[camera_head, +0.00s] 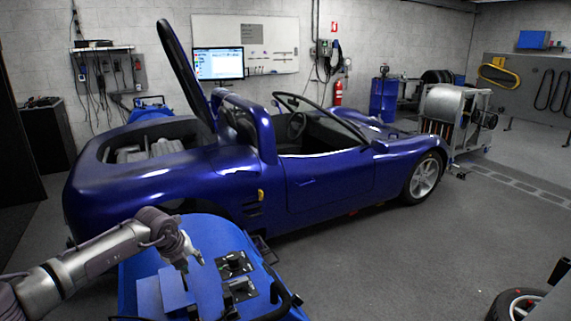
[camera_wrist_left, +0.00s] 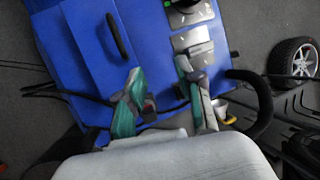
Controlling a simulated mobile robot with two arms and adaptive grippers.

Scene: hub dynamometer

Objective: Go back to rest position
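My left arm reaches in from the left in the camera_head view, with my left gripper (camera_head: 192,256) above a blue cabinet (camera_head: 205,232). In the left wrist view the two fingers of the left gripper (camera_wrist_left: 160,66) stand apart with nothing seen between them, over the blue cabinet top (camera_wrist_left: 60,60). Dark control plates with knobs (camera_head: 233,263) sit on the cabinet, just right of the gripper; a plate (camera_wrist_left: 190,12) also shows in the wrist view. My right gripper is not seen in either view.
A blue open sports car (camera_head: 330,180) stands behind the cabinet. A black curved handle (camera_head: 285,300) rises from the cabinet's right side. A loose wheel (camera_head: 515,305) lies at the lower right. The grey floor (camera_head: 400,260) between is clear.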

